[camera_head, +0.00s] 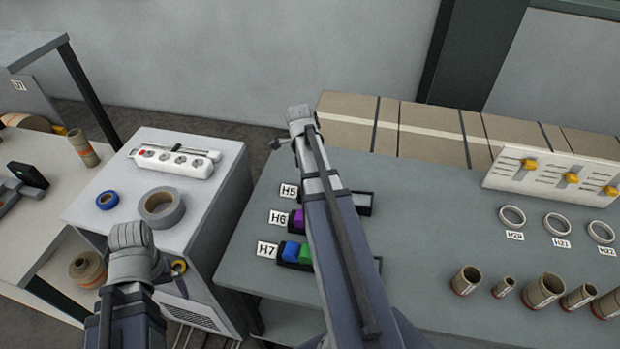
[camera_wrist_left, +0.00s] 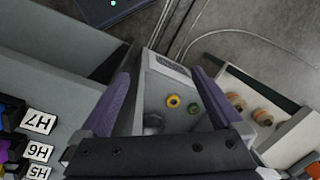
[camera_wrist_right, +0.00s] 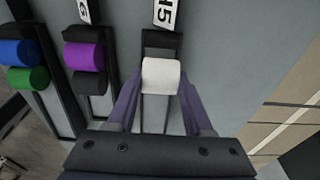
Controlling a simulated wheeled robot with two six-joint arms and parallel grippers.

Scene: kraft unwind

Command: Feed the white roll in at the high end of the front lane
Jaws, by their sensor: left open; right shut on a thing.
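The white roll (camera_wrist_right: 160,76) is between the fingertips of my right gripper (camera_wrist_right: 160,88), which is shut on it. It is over the lane labelled H5 (camera_wrist_right: 153,115), close to its label end; I cannot tell whether it touches the lane. In the head view my right arm hides roll and gripper. The H6 lane holds a purple roll (camera_wrist_right: 84,56) and a black piece. The H7 lane, nearest me, holds a blue roll (camera_head: 291,251) and a green roll (camera_head: 306,254). My left gripper (camera_wrist_left: 160,80) is open and empty, beside the table near the white cabinet.
The white cabinet (camera_head: 215,215) carries a power strip (camera_head: 175,162), a grey tape roll (camera_head: 161,207) and a blue tape roll (camera_head: 107,200). Cardboard boxes (camera_head: 345,135) stand behind the table. Several brown tubes (camera_head: 543,290) and white rings (camera_head: 512,216) occupy the table's right side.

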